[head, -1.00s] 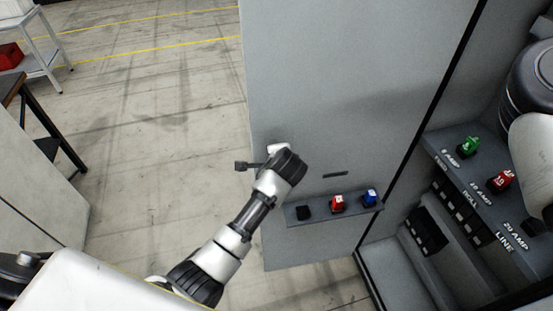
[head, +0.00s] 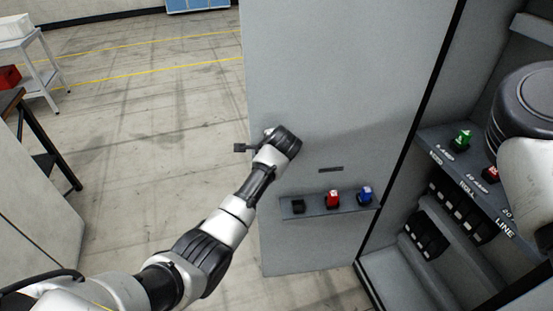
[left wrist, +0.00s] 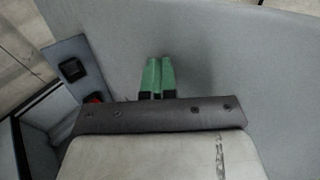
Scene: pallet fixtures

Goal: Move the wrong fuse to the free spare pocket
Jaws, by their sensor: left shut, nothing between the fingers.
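A grey spare shelf (head: 318,213) on the cabinet door holds an empty black pocket (head: 298,207), a red fuse (head: 333,200) and a blue fuse (head: 365,195). Inside the cabinet, a green fuse (head: 462,138) sits at the 5 AMP place and a red fuse (head: 490,174) at the 10 AMP place, partly covered by my right arm. The LINE place is hidden. My left gripper (left wrist: 160,78) is shut and empty, its green fingertips together before the door. In the left wrist view, the empty pocket (left wrist: 73,69) lies left of it. My right gripper is out of view.
The grey door (head: 345,90) stands open beside the cabinet. A door slot (head: 331,169) is above the shelf. Black blocks (head: 427,238) line the lower cabinet. A white rack (head: 42,70) and a dark table (head: 30,120) stand left. The floor between is free.

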